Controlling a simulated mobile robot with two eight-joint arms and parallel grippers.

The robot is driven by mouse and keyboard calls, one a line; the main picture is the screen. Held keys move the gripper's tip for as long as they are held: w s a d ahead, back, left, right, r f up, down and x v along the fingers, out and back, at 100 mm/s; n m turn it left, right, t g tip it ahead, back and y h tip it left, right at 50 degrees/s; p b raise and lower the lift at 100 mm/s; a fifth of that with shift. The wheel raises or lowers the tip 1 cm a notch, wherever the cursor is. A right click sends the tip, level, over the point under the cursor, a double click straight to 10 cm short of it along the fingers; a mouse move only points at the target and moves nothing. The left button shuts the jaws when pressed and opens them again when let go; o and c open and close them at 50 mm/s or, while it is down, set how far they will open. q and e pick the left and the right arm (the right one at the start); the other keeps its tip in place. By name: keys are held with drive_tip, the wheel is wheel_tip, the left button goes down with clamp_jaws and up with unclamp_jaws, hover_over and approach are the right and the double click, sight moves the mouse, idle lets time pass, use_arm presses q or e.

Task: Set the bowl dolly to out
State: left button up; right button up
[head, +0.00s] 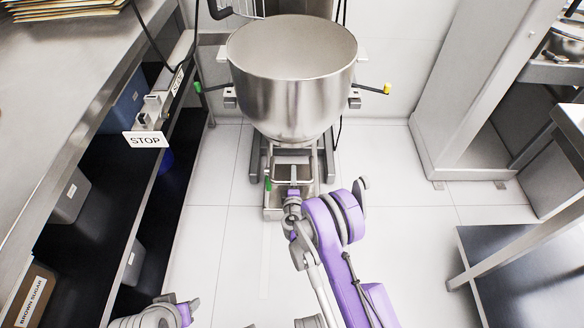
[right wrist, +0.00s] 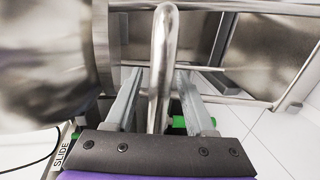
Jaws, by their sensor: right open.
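The bowl dolly (head: 273,213) is a low steel frame on the floor below the large steel bowl (head: 291,80). A green piece (head: 268,184) shows at its left side. My right gripper (head: 293,190) is low over the front of the dolly. In the right wrist view its open fingers (right wrist: 163,92) stand on both sides of an upright steel handle bar (right wrist: 163,45), with some room around it. Contact cannot be told. Part of my left arm, with what looks like the left gripper (head: 186,308), shows at the bottom edge; its jaws are not clear.
A steel counter (head: 80,75) with shelves and a STOP label (head: 145,140) runs along the left. The mixer's green (head: 198,87) and yellow (head: 387,89) knobs flank the bowl. A steel frame (head: 480,90) and a low table (head: 530,270) stand right. Floor between is clear.

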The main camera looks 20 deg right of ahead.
drive_tip(key=shift+w, duration=0.2)
drive_tip(key=shift+c, duration=0.2)
clamp_jaws()
idle(1.2)
